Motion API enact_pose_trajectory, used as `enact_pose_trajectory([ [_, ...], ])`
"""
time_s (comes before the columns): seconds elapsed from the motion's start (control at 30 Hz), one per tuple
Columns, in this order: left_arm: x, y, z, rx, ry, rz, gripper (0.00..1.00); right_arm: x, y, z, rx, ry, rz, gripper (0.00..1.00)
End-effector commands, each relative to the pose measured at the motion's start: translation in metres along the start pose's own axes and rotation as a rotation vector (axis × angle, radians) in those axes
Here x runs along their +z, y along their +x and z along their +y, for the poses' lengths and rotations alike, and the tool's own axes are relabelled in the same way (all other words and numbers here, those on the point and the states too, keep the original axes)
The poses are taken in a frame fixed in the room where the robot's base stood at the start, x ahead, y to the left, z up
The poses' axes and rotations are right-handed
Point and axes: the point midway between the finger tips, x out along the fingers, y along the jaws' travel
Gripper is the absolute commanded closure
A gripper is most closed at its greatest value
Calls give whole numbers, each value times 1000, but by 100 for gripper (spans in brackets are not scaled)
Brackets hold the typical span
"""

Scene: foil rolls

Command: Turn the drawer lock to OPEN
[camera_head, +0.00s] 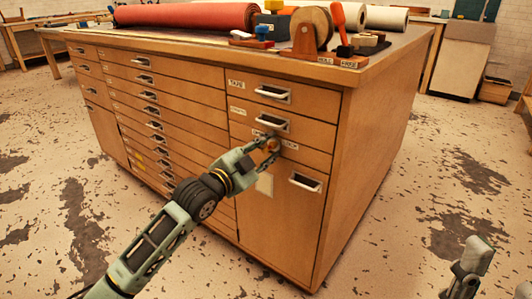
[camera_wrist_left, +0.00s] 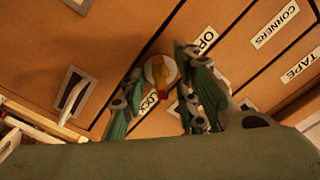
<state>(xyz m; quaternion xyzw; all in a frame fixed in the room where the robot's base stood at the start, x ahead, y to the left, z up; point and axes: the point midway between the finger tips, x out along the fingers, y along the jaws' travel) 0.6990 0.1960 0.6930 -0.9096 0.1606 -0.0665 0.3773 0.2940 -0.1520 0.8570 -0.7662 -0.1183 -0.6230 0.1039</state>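The drawer lock is a round pale plate with a yellow-orange knob (camera_wrist_left: 160,72), red at one end, in the left wrist view. Its red end points down in that view, near the LOCK label (camera_wrist_left: 150,103). The OPEN label (camera_wrist_left: 206,41), partly covered, is on the other side. My left gripper (camera_head: 270,146) is at the lock on the cabinet front; in the left wrist view its two fingers (camera_wrist_left: 157,88) stand apart on either side of the knob. In the head view the gripper mostly hides the lock. Part of my right gripper (camera_head: 474,262) shows at the lower right, its opening unclear.
The wooden cabinet (camera_head: 375,140) has a TAPE drawer handle (camera_head: 272,93), another handle (camera_head: 271,122) below it and a door handle (camera_head: 305,181) close to my left gripper. A red roll (camera_head: 185,15) and tape dispenser (camera_head: 312,30) lie on top.

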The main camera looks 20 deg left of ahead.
Motion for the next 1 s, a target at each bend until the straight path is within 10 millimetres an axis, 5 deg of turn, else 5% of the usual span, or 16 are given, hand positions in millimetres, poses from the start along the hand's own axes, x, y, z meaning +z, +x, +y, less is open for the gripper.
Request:
enact_pose_trajectory([
  [0.27, 0, 1, 0, 1, -1, -1, 72, 0, 0, 0, 0, 0, -1, 60],
  [0.6, 0, 1, -1, -1, 0, 0, 100, 0, 0, 0, 0, 0, -2, 60],
  [1.0, -1, 1, -3, -4, -11, 0, 100, 0, 3, 0, 0, 0, -2, 60],
])
